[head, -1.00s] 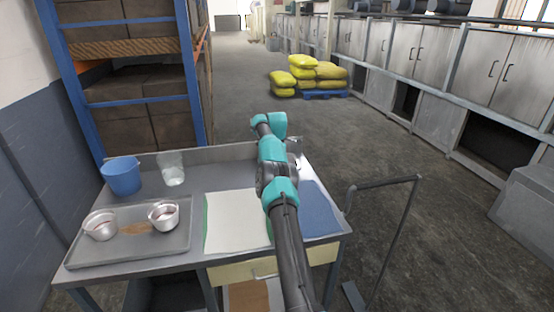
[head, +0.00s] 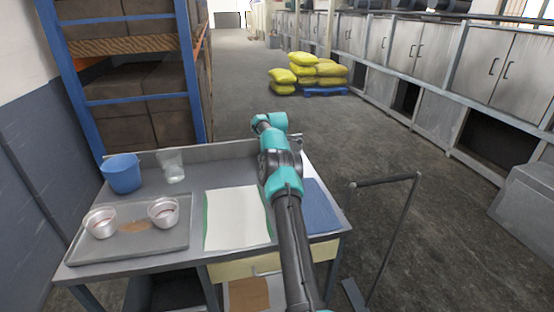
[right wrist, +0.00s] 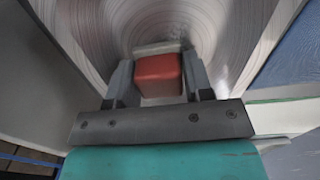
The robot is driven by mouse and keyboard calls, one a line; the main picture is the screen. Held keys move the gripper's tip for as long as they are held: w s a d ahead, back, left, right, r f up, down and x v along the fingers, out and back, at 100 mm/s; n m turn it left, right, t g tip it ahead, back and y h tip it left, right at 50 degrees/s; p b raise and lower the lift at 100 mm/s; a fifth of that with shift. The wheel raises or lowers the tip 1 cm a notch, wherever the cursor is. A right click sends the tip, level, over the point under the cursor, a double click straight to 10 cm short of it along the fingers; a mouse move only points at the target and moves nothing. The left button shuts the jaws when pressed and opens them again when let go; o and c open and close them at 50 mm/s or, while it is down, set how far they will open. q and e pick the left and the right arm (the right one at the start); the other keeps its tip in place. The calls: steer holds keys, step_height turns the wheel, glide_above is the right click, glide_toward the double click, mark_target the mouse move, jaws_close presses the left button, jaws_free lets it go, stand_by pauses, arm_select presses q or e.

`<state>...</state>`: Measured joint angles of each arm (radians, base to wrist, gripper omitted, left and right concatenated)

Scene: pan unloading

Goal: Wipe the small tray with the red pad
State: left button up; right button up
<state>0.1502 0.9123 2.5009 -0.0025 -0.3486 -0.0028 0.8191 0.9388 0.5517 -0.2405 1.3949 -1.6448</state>
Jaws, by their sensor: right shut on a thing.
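In the right wrist view my right gripper (right wrist: 158,80) is shut on the red pad (right wrist: 158,75), which sits between its two fingers. Beyond the pad is a shiny grey surface with curved, ring-like lines (right wrist: 225,35); I cannot tell for sure whether it is the small tray, or whether the pad touches it. In the head view my right arm reaches across the table's right part and hides the pad and my right gripper's fingertips. No small tray shows clearly in the head view. My left gripper is in neither view.
On the table, a grey tray (head: 160,245) holds two metal cups, left (head: 100,222) and right (head: 164,212), with a brown patch between them. A blue bucket (head: 122,174) and a clear cup (head: 172,167) stand behind. A white sheet (head: 235,218) and blue mat (head: 322,210) flank my arm.

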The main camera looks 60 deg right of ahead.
steer(key=shift+s+a, duration=1)
steer(key=shift+a, duration=0.05)
steer(key=shift+f, duration=0.2)
steer(key=shift+w+d+f, duration=0.1)
steer(key=shift+w+d, duration=0.35)
steer(key=shift+w, duration=0.05)
steer(key=shift+w+d, duration=0.8)
steer(key=shift+s+d+r, duration=0.3)
steer(key=shift+s+d, duration=0.1)
